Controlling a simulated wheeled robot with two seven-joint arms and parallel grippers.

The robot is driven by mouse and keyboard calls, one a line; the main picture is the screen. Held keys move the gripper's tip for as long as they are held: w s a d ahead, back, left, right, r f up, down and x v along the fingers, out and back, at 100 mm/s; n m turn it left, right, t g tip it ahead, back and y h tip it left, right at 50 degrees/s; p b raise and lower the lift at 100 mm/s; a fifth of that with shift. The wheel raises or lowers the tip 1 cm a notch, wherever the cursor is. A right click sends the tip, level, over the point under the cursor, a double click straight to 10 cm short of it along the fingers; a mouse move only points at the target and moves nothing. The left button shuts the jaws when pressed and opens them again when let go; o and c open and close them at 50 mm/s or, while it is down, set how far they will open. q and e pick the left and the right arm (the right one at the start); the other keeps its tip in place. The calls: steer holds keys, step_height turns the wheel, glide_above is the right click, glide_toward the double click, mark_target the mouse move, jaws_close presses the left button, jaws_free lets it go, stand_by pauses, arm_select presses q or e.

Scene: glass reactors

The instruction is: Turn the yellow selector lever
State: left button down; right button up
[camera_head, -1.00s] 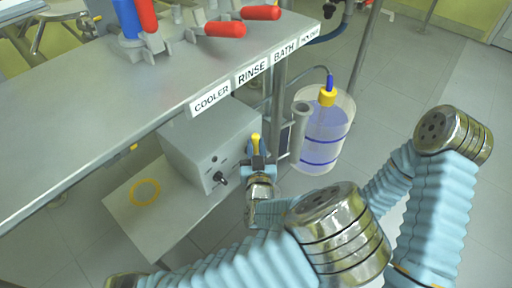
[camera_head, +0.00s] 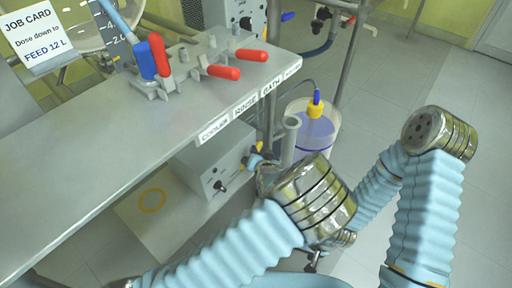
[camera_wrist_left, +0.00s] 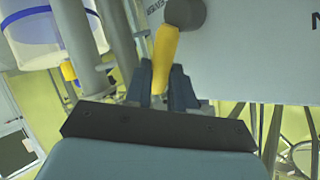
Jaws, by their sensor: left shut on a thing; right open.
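The yellow selector lever (camera_wrist_left: 165,58) hangs from a dark round hub on a pale panel in the left wrist view. It lies between the blue fingers of my left gripper (camera_wrist_left: 163,88), which is shut on it. In the head view a small part of the lever (camera_head: 260,146) shows by the grey box (camera_head: 218,157) under the bench; my left gripper (camera_head: 255,158) is there, partly hidden by my arm. My right gripper (camera_head: 314,261) is small and dark below my arm, open, away from the lever; its fingers are hard to make out.
Above is the grey bench (camera_head: 100,150) with red-handled and blue-handled valves (camera_head: 222,72) and label plates along its edge. The floor (camera_head: 375,85) at the right is free. A job card (camera_head: 38,38) shows upper left.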

arm_select(q)
steer(key=shift+w+d+r+m+g+p, duration=0.1)
steer(key=shift+w+d+m+g+p, duration=0.15)
steer(key=shift+g+p, duration=0.4)
steer(key=shift+w+f+m+y+p, duration=0.1)
steer(key=shift+f+m+y+p, duration=0.2)
steer(key=shift+p, duration=0.4)
arm_select(e)
steer(key=shift+w+r, duration=0.2)
steer(key=shift+r, duration=0.7)
steer(key=shift+w+r, duration=0.15)
steer(key=shift+r, duration=0.75)
arm_select(q)
steer(key=c, duration=0.9)
jaws_free()
steer(key=shift+c, duration=0.2)
